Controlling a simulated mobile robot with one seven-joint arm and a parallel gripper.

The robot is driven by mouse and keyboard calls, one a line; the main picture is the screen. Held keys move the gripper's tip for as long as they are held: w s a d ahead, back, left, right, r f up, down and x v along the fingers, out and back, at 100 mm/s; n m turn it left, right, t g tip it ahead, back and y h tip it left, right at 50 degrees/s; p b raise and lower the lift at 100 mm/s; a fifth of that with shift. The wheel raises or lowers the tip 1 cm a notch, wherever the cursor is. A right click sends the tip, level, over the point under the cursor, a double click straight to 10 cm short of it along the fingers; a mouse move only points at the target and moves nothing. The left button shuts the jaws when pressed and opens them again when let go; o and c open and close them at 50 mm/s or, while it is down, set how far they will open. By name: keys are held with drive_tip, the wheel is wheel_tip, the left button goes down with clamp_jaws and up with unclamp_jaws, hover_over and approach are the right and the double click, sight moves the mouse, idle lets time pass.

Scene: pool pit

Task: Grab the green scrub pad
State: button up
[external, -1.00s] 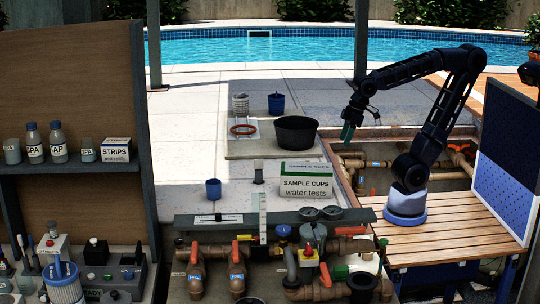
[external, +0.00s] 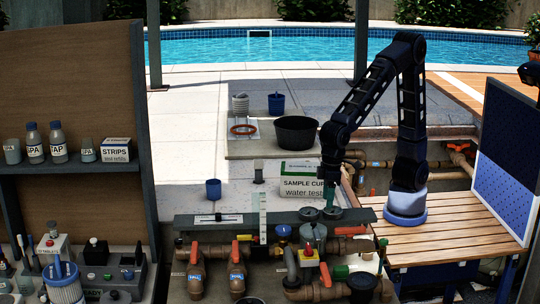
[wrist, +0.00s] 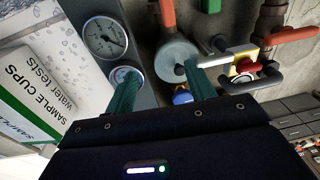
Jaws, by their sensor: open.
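My gripper (external: 331,197) points down over the grey shelf, just right of the sample cups box. In the wrist view its two teal fingers (wrist: 162,72) are apart with nothing between them. No green scrub pad can be made out with certainty. A small green piece (external: 341,271) shows among the pipes below the shelf, right of the gripper in the external view. A green piece (wrist: 218,43) also shows near the top of the wrist view, beyond the right finger. I cannot tell whether either is the pad.
The white and green sample cups box (external: 300,186) stands close left of my gripper. Two round gauges (wrist: 105,38) lie by the left finger. Pipes with an orange handle (external: 325,274) and a red-topped yellow valve (external: 308,251) crowd below. A black bucket (external: 295,133) stands behind.

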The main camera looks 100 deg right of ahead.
hover_over(343, 267)
wheel_tip(343, 267, down, 8)
drive_tip(key=shift+g+h, duration=0.3)
drive_tip(key=shift+g, duration=0.1)
drive_tip(key=shift+f, duration=5.7)
drive_tip(key=shift+c, duration=0.4)
drive_tip(key=c, duration=1)
